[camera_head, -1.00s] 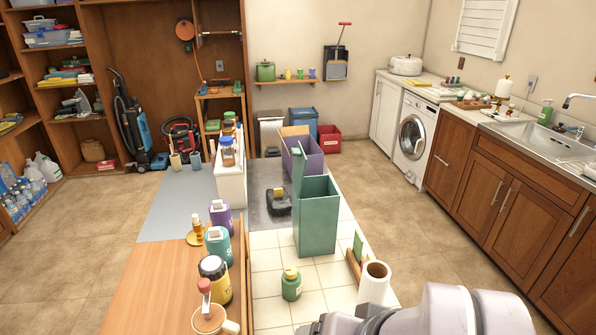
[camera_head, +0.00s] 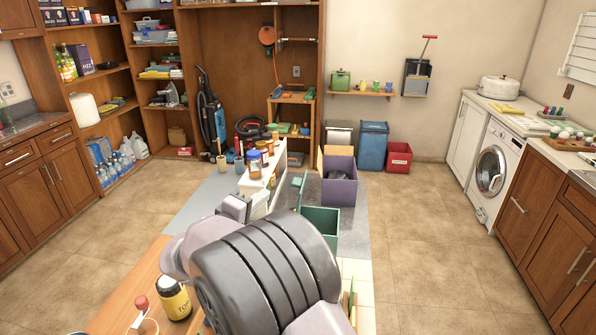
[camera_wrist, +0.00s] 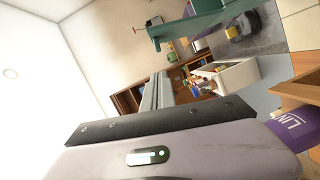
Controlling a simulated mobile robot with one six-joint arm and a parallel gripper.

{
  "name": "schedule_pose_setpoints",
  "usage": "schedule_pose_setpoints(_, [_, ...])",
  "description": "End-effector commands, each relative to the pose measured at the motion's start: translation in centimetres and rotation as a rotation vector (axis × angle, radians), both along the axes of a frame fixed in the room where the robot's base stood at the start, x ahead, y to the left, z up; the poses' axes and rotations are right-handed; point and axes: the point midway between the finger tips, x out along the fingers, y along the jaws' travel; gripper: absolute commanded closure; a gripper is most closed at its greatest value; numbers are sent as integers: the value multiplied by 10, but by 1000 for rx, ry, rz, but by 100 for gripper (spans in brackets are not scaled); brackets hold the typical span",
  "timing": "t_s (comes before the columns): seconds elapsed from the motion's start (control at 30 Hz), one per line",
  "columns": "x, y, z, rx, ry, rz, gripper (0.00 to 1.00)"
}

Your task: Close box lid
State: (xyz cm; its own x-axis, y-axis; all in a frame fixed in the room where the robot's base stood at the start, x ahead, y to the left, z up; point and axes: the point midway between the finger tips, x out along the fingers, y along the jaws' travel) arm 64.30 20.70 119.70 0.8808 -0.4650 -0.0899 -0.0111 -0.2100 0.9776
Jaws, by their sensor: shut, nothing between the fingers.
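The teal box (camera_head: 321,222) stands open-topped in the head view, partly hidden behind my arm. Its lid (camera_head: 301,192) stands up at the box's left side, seen nearly edge-on. Teal panels of the box and lid (camera_wrist: 190,28) cross the top of the wrist view; I cannot tell where they join. My gripper (camera_wrist: 160,80) is shut and empty in the wrist view, its fingers pointing up the picture, apart from the teal panels.
A purple box (camera_head: 340,193) with a raised flap stands behind the teal box. A white rack (camera_head: 262,183) with several jars is left of it. A yellow-and-black jar (camera_head: 174,300) and a purple bottle (camera_wrist: 292,128) are near my arm. Open floor lies right.

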Motion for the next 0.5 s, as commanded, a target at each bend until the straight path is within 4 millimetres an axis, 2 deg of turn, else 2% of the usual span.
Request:
schedule_pose_setpoints(0.03, [3, 14, -2, -17, -18, 30, 100])
schedule_pose_setpoints(0.13, [9, 23, -4, -32, -37, 55, 100])
schedule_pose_setpoints(0.27, [27, 14, -6, -32, -36, 52, 100])
schedule_pose_setpoints(0.5, [75, -10, -9, -33, -34, 52, 100])
